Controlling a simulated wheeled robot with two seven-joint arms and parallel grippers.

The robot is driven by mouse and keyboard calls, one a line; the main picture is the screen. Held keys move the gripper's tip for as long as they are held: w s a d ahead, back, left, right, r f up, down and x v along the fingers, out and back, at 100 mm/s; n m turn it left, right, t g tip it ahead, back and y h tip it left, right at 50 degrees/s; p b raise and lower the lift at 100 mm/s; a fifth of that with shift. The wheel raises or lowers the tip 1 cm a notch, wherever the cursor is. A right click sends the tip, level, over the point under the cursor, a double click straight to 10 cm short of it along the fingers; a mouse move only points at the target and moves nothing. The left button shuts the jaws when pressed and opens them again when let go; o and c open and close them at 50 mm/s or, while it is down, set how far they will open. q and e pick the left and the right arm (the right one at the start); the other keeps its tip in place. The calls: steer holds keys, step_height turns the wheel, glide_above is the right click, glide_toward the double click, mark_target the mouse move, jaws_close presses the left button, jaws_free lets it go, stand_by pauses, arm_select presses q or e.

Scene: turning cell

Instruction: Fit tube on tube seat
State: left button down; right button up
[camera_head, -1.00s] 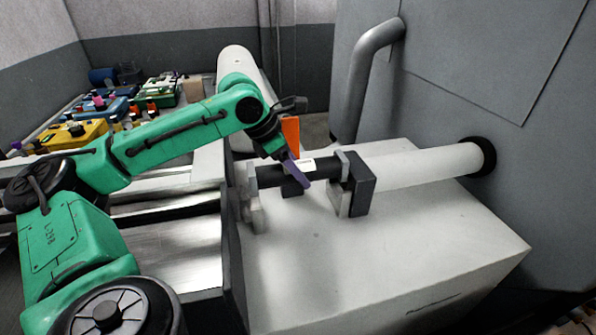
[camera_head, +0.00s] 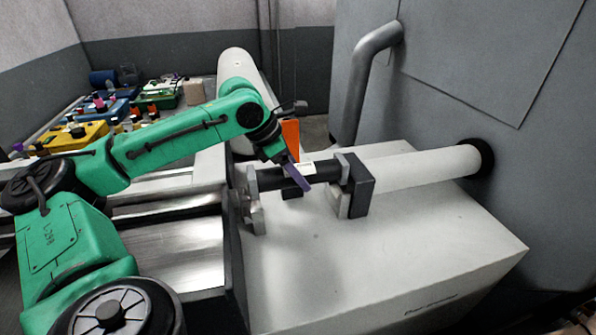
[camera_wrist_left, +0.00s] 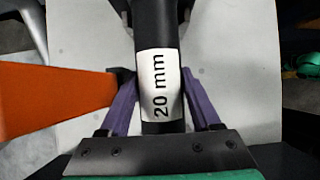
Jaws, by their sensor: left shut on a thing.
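The black tube (camera_head: 270,179), with a white label, lies roughly level between two bracket-like supports on the pale block. The left support (camera_head: 254,204) is light grey, and the right support (camera_head: 360,188) is dark with a light face. I cannot tell whether the tube's ends touch or are seated in them. My left gripper (camera_head: 298,176) comes from above with purple fingers and is shut on the tube near its label. In the left wrist view, the fingers (camera_wrist_left: 158,108) lie on both sides of the tube (camera_wrist_left: 156,28), whose label reads "20 mm". My right gripper is not in view.
A pale pipe (camera_head: 420,170) runs from the right support into a black collar (camera_head: 478,158) on the grey machine wall. The front of the pale block (camera_head: 400,262) is clear. Coloured bins (camera_head: 90,128) stand at far left.

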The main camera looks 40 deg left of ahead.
arm_select(q)
steer(key=shift+w+f, duration=0.1)
steer(key=shift+f, duration=0.45)
stand_by(0.6)
steer(key=shift+f, duration=0.2)
stand_by(0.4)
steer(key=shift+p, duration=0.35)
steer(key=shift+p, duration=0.3)
steer(key=shift+f, duration=1.2)
stand_by(0.8)
stand_by(0.5)
steer(key=shift+p, duration=0.35)
steer(key=shift+f, duration=0.1)
